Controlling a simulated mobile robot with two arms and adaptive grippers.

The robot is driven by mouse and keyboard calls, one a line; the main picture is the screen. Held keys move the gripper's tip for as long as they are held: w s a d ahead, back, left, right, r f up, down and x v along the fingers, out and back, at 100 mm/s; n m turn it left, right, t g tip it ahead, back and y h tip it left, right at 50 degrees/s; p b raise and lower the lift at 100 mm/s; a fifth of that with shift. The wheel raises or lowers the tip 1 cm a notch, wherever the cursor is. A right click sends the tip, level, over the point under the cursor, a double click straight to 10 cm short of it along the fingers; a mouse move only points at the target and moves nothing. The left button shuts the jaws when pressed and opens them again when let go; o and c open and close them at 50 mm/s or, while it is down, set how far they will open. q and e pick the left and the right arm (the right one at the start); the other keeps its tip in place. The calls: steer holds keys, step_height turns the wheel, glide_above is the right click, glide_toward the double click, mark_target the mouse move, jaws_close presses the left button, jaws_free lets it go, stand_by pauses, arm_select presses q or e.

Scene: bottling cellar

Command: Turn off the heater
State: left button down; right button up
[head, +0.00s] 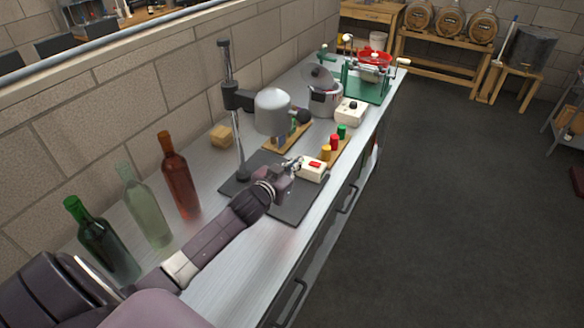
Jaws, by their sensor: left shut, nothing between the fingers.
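A small white box (313,171) with a red switch (314,164) sits at the right edge of the plate. The switch's position is too small to tell. My left gripper (296,164) is shut and empty, just left of the white box and close to the switch. I cannot tell whether it touches it. My right gripper is out of view.
Three bottles (179,174) stand at the left of the metal bench (262,250). Red, yellow and green capsules (334,142) stand behind the white box.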

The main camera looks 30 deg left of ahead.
arm_select(q)
steer(key=v, duration=0.2)
steer(key=shift+s+a+r, duration=0.1)
steer(key=shift+s, duration=0.3)
stand_by(0.3)
